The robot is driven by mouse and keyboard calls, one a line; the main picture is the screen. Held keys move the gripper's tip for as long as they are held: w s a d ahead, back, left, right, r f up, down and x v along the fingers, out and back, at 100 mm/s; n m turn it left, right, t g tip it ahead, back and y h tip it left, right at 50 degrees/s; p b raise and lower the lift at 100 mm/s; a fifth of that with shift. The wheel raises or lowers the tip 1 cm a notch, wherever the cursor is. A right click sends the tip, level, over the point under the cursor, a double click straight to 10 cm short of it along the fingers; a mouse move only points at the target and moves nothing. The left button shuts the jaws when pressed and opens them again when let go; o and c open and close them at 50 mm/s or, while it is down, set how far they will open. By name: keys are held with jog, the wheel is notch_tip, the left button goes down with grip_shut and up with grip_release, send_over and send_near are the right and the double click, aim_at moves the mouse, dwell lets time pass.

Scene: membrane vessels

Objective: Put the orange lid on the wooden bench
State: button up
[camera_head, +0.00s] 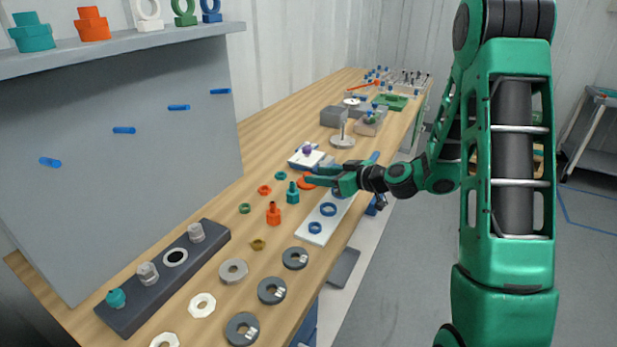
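A flat orange disc, which looks like the orange lid (303,184), shows at the tip of my gripper (316,180), over the middle of the wooden bench (262,212). The fingers cover part of the disc. I cannot tell whether they are closed on it or only beside it, nor whether it touches the bench top. My green arm reaches in from the right, with the gripper pointing left and low over the bench.
A teal fitting (293,193) and an orange fitting (273,214) stand near the gripper. A white plate (323,226) with blue rings lies along the right edge. A white tray with a purple knob (307,150) is behind. Grey rings, nuts and a dark block (200,267) fill the front.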

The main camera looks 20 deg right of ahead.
jog(key=v, duration=0.6)
jog(key=shift+s+d+r, duration=0.15)
jog(key=shift+s, duration=0.15)
jog(key=s+g, duration=0.1)
jog(key=s+f+g, duration=0.1)
jog(key=s, duration=0.1)
jog(key=s+g, duration=0.1)
jog(key=s, duration=0.1)
jog(key=shift+a+f+h, duration=0.2)
jog(key=shift+a+h, duration=0.2)
jog(key=s+d+r+m+g+h, duration=0.1)
jog(key=s+d+m+g+h, duration=0.1)
jog(key=s, duration=0.8)
jog(key=s+d+r+m+g+h, duration=0.2)
jog(key=s+d+m+g, duration=0.2)
jog(key=s, duration=0.7)
jog(key=s+d+r+m+g+h, duration=0.1)
jog(key=s+d+m, duration=0.4)
jog(key=s, duration=0.6)
jog(key=shift+d+r+m+g+h, duration=0.35)
jog(key=shift+m+g+h, duration=0.45)
jog(key=shift+m+g, duration=0.2)
